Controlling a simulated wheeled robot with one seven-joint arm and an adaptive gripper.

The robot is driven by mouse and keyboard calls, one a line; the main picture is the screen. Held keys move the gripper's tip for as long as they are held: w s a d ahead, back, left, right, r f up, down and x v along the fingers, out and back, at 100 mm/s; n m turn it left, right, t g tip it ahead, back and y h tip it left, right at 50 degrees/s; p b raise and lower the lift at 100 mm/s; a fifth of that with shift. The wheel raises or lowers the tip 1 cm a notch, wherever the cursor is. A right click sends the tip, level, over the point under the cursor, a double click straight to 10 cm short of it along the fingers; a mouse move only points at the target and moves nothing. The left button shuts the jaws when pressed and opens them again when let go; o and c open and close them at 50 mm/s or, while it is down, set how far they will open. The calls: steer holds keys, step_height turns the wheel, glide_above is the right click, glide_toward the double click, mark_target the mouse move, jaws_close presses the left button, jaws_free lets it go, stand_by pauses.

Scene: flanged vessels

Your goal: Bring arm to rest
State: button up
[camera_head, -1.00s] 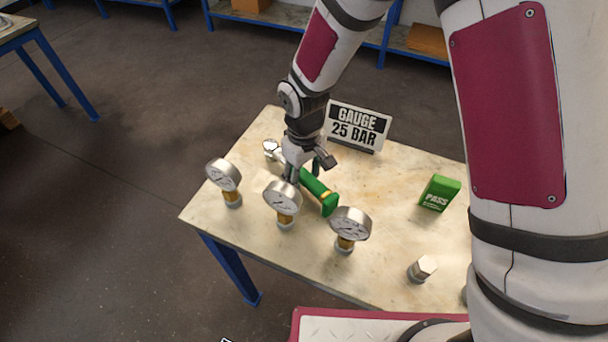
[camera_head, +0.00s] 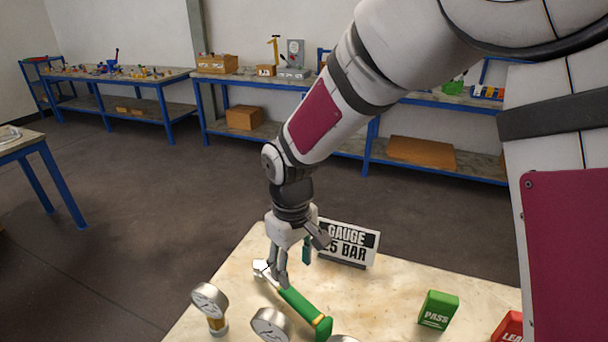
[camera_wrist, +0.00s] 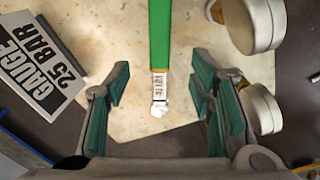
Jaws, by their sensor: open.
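My gripper (camera_head: 292,262) is open and empty, above the table beside the gauge sign. In the wrist view its two green-padded fingers (camera_wrist: 158,105) are spread wide, with a green-handled tool (camera_wrist: 160,45) lying between them in the picture. In the head view the green tool (camera_head: 304,308) lies on the table (camera_head: 395,292) below and in front of my gripper. Its metal end is partly hidden behind my fingers.
Pressure gauges (camera_head: 209,300) stand at the table's front left. The "GAUGE 25 BAR" sign (camera_head: 348,243) stands behind my gripper. A green PASS block (camera_head: 438,310) and a red block (camera_head: 509,327) are at the right. Blue-legged benches (camera_head: 120,82) line the back wall.

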steer(key=s+d+r+m+t, duration=0.1)
steer(key=s+d+r+m, duration=0.15)
steer(key=d+r, duration=0.45)
steer(key=s+d+r+m+t, duration=0.2)
steer(key=s+d+r, duration=0.1)
steer(key=d+r, duration=0.4)
steer(key=s+d+r+m+t, duration=0.1)
steer(key=s+d+r+m, duration=0.1)
steer(key=s+d, duration=0.2)
steer(key=s+d+r+m+t, duration=0.1)
steer(key=s+d+r+m, duration=0.1)
steer(key=s, duration=0.6)
steer(key=shift+s+d+r, duration=0.4)
steer(key=shift+d+r, duration=0.05)
steer(key=shift+d, duration=0.8)
steer(key=shift+m, duration=0.25)
steer(key=shift+c, duration=0.3)
